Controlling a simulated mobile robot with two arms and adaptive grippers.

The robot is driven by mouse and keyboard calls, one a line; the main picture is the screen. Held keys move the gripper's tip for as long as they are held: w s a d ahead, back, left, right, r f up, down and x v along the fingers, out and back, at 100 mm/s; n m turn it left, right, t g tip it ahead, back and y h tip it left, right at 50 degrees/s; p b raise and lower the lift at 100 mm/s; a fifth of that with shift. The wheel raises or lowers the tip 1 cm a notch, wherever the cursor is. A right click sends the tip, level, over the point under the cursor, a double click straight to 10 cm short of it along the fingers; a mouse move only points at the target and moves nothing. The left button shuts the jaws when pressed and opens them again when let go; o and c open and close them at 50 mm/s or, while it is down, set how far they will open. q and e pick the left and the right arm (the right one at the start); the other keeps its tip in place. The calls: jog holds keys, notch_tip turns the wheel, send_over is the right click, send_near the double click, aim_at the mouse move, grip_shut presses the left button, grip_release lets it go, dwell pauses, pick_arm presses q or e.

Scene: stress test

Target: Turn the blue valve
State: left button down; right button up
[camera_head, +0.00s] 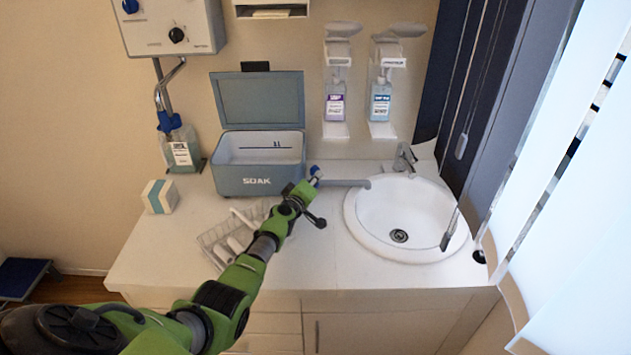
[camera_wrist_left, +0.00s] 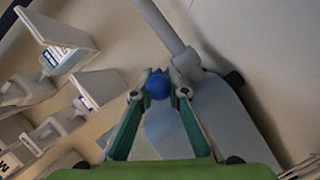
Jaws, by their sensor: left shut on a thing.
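The blue valve (camera_head: 315,171) is a small blue knob at the end of a grey spout or pipe (camera_head: 345,183) left of the sink. My left gripper (camera_head: 307,187) reaches it over the counter and is shut on it. In the left wrist view the round blue valve (camera_wrist_left: 158,84) sits between the two green fingertips of my left gripper (camera_wrist_left: 160,91). The fingers hide part of the valve in the head view, so its turn angle cannot be told. My right gripper is not in view.
An open grey SOAK box (camera_head: 245,180) stands behind my left arm. A wire rack (camera_head: 222,240) lies beside the arm. The round white sink (camera_head: 360,235) is to the right, with a tap (camera_head: 404,157). Two dispensers (camera_head: 335,103) (camera_head: 380,100) hang on the wall.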

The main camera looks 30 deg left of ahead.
pick_arm(q)
jog(key=shift+w+a+r, duration=0.1)
jog(key=shift+r, duration=0.2)
jog(key=c, duration=2.1)
grip_release()
jog(key=shift+o, duration=0.6)
jog(key=shift+f, duration=0.25)
jog(key=shift+s+r, duration=0.1)
jog(key=shift+s, duration=0.3)
jog(key=shift+s, duration=0.15)
jog(key=v, duration=0.4)
jog(key=f+v, duration=0.1)
jog(key=v, duration=0.3)
jog(key=f+v, duration=0.1)
jog(key=v, duration=0.2)
jog(key=shift+s+d+f, duration=0.1)
jog(key=shift+s+d, duration=0.15)
jog(key=shift+s, duration=0.4)
